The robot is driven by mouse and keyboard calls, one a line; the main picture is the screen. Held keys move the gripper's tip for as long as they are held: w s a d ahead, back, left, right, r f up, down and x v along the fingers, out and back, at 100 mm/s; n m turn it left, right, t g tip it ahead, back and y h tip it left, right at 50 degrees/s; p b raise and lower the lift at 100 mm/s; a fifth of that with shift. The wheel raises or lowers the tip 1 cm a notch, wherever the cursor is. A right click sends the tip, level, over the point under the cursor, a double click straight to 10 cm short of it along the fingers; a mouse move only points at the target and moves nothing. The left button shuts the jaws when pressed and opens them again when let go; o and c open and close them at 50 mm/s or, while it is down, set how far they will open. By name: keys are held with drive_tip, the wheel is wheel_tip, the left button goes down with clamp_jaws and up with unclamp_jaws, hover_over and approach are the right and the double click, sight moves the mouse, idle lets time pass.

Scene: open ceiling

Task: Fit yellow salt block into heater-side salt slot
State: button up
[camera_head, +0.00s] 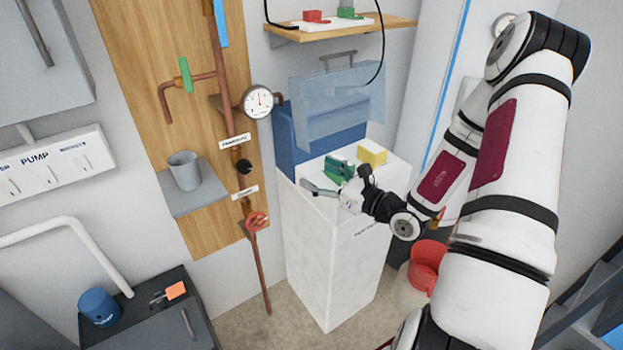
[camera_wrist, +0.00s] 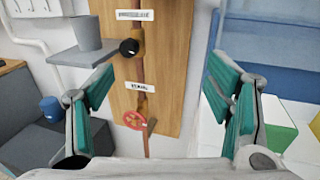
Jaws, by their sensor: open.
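The yellow salt block (camera_head: 372,154) sits on top of the white cabinet (camera_head: 330,255), near its back right. It also shows as a yellow patch at the right of the wrist view (camera_wrist: 280,137). My gripper (camera_head: 330,181) is above the cabinet's front left part, to the left of the yellow block and apart from it. In the wrist view my gripper (camera_wrist: 160,88) has its teal-padded fingers wide apart with nothing between them. I cannot make out the heater-side salt slot; my fingers and wrist hide part of the cabinet top.
A green block (camera_wrist: 304,164) is near the yellow one. A translucent blue lid (camera_head: 335,92) stands raised behind the cabinet. A wooden panel with copper pipe, a gauge (camera_head: 258,101), a red valve (camera_head: 257,221) and a grey cup (camera_head: 185,170) is left. A wooden shelf (camera_head: 390,25) hangs above.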

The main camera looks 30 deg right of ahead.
drive_tip(key=shift+w+a+f+y, duration=0.1)
drive_tip(key=shift+a+f+y, duration=0.05)
drive_tip(key=shift+a, duration=0.5)
drive_tip(key=shift+w+a+f+y, duration=0.1)
drive_tip(key=shift+a+f+y, duration=0.05)
drive_tip(key=shift+a, duration=0.45)
drive_tip(key=s+a+r+n+g+y, duration=0.2)
drive_tip(key=a+r+n+g+y, duration=0.15)
drive_tip(key=a+n, duration=0.3)
drive_tip(key=s+a+r+n+g+y, duration=0.3)
drive_tip(key=a+r+n+g, duration=0.15)
drive_tip(key=a, duration=0.25)
drive_tip(key=s+a+r+n+g+h, duration=0.2)
drive_tip(key=s+a+r+n+g, duration=0.1)
drive_tip(key=s+a+n+g, duration=0.5)
drive_tip(key=s+d+r+n+h, duration=0.3)
drive_tip(key=s+n+h, duration=0.3)
drive_tip(key=s+n, duration=0.3)
drive_tip(key=s+d+r+n+t+h, duration=0.4)
drive_tip(key=d+r+h, duration=0.1)
drive_tip(key=d+r, duration=0.1)
drive_tip(key=shift+d+r, duration=0.2)
drive_tip(key=shift+d, duration=0.15)
